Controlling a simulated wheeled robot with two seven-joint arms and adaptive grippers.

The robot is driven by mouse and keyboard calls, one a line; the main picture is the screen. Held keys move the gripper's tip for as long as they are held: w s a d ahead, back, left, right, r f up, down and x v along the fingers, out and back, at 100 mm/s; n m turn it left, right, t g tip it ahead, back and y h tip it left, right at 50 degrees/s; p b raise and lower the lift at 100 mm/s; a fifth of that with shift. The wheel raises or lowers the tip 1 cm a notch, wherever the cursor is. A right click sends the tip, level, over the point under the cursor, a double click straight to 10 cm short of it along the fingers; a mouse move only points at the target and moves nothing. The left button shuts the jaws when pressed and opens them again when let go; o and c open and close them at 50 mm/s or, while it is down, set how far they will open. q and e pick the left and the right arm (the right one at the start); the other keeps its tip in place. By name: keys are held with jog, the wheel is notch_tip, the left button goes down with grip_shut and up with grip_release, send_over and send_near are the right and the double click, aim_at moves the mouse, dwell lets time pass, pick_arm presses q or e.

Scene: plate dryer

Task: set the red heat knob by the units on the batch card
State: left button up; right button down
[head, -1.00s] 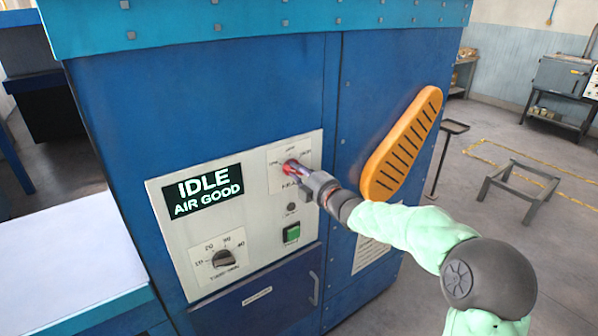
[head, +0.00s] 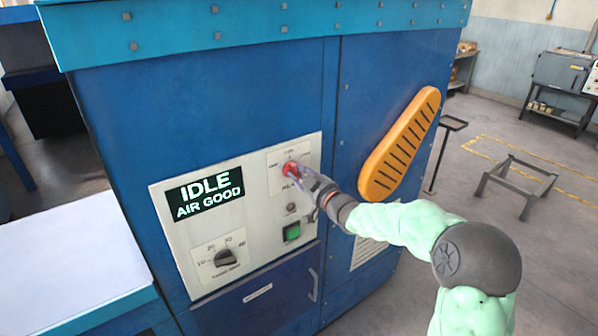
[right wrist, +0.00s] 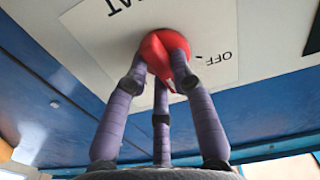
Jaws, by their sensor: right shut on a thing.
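The red heat knob (head: 291,168) sits on a small white plate at the upper right of the dryer's control panel (head: 258,262). My right gripper (head: 299,179) is shut on the knob, its purple fingers around it. In the right wrist view the red knob (right wrist: 163,42) shows between the fingers of my right gripper (right wrist: 165,72), with a pale mark on its near edge. The word OFF is readable beside it, and part of HEAT. The other plate marks are hidden or too small. A white sheet (head: 368,252) is on the dryer, partly behind my arm; its text is unreadable. My left gripper is out of view.
A display (head: 205,193) reads IDLE, AIR GOOD. Below are a black numbered dial (head: 226,258), a green button (head: 292,232) and a drawer with a handle (head: 313,285). An orange slotted guard (head: 400,145) stands out right of the panel, close above my forearm.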

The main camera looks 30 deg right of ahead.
jog(key=shift+m, duration=0.7)
jog(key=shift+f+m+p, duration=0.1)
jog(key=shift+m+p, duration=0.2)
jog(key=c, duration=1)
grip_release()
jog(key=shift+c, duration=0.2)
jog(key=s, duration=1.2)
jog(key=shift+d, duration=0.45)
